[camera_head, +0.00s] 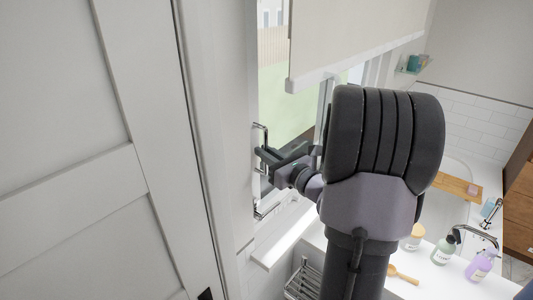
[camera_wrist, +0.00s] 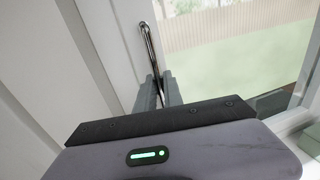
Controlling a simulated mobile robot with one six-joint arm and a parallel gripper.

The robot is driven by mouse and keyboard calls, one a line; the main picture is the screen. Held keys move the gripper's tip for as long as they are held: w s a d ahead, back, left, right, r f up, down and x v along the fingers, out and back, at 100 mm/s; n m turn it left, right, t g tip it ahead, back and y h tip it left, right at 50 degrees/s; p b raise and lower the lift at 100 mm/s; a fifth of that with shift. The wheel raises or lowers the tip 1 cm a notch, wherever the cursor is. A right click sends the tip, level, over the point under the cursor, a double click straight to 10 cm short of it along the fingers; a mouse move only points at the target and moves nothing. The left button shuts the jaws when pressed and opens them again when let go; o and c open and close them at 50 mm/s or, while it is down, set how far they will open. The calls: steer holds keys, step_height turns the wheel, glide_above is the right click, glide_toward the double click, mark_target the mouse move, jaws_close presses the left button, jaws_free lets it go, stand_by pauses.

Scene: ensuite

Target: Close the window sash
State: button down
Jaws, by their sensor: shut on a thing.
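The window sash has a white upright edge (camera_head: 249,85), with bright glass or opening (camera_head: 285,110) to its right. A slim chrome bar handle (camera_head: 264,130) stands upright along that edge. My gripper (camera_head: 266,156) is at the handle, its fingers reaching in from the right. In the wrist view, my gripper (camera_wrist: 158,92) is shut around the lower part of the chrome handle (camera_wrist: 150,42), which leans slightly. The white upright (camera_wrist: 116,40) is just left of it. My arm hides much of the window's right side, and I cannot tell how far the sash stands open.
A pale blind (camera_head: 350,35) hangs over the upper window. A white panelled door (camera_head: 70,130) fills the left. A chrome stay or catch (camera_head: 264,210) sits low by the frame. Bottles (camera_head: 444,248) and a tap (camera_head: 478,233) stand on the counter at lower right.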

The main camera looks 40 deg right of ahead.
steer(key=shift+a+f, duration=0.1)
steer(key=c, duration=1.7)
jaws_free()
steer(key=shift+o, duration=1.1)
steer(key=shift+a, duration=0.25)
steer(key=shift+d, duration=0.15)
steer(key=s+a+b, duration=0.2)
steer(key=s, duration=1.5)
steer(key=shift+s, duration=0.2)
